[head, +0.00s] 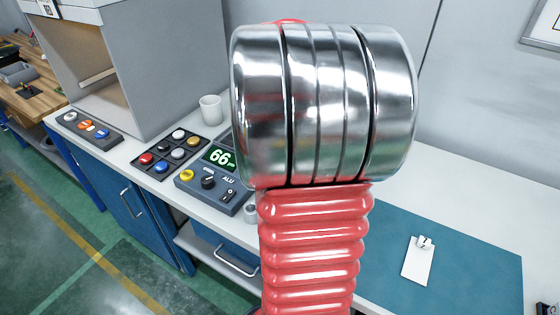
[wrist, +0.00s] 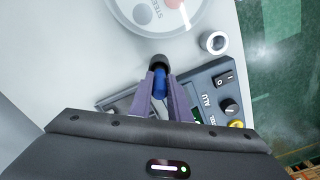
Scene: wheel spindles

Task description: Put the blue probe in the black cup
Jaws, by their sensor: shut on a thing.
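In the wrist view my gripper (wrist: 160,85) is shut on the blue probe (wrist: 160,84), with a purple finger on each side. A dark round piece (wrist: 159,61) shows at the far end of the probe. I cannot tell whether it is the probe's own end or the black cup, or whether it touches anything. In the head view my red and chrome arm fills the middle and hides the gripper, the probe and part of the bench. No black cup can be made out there.
The meter box (head: 213,180) reading 66 stands left of my arm; a small grey ring-shaped piece (wrist: 213,42) is near it. A round clear dish (wrist: 150,15) marked STEEL lies beyond the fingers. A button panel (head: 170,152), white cup (head: 210,110) and blue mat (head: 475,265) are on the bench.

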